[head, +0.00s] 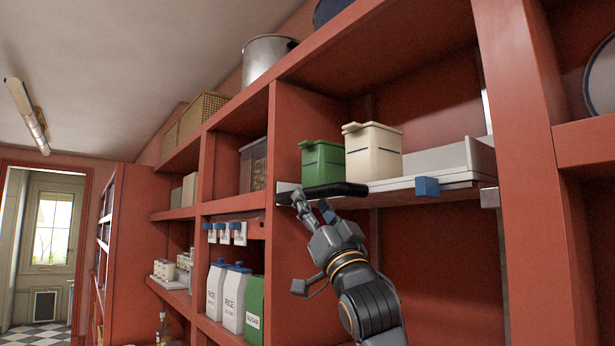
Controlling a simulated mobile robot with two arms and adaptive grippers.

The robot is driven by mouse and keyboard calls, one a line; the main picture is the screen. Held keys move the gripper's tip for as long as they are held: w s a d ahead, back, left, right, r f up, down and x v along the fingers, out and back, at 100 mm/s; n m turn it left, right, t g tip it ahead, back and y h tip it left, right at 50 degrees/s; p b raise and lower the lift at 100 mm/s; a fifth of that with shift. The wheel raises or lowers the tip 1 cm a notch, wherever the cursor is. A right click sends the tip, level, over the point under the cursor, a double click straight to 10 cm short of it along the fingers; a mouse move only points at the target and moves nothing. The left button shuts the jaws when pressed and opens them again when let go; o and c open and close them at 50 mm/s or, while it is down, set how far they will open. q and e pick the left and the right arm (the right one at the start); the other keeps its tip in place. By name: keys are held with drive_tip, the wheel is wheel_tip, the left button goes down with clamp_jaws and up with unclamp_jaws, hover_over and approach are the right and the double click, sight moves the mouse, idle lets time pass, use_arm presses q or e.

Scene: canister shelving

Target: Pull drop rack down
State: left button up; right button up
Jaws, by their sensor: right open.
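The drop rack (455,182) is a pale grey shelf in the upper right bay, at the height of the shelf line. A green canister (323,164) and a cream canister (373,152) stand on it. A dark bar (340,190) lies along its front left edge, and a blue block (427,187) sits on its front edge further right. My right gripper (308,240) is open, just below the rack's front left end. Its upper fingers reach up beside the dark bar; I cannot tell whether they touch it. My left gripper is not in view.
Red shelving surrounds the bay, with a thick upright (530,150) at right. White rice cartons (235,297) and a green sugar carton (254,308) stand lower left. A metal pot (266,58) is on top. The space below the rack's right part looks empty.

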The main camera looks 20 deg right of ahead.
sight(307, 194)
drive_tip(key=shift+p+x, duration=0.85)
drive_tip(key=shift+x, duration=1)
drive_tip(key=shift+c, duration=0.9)
clamp_jaws()
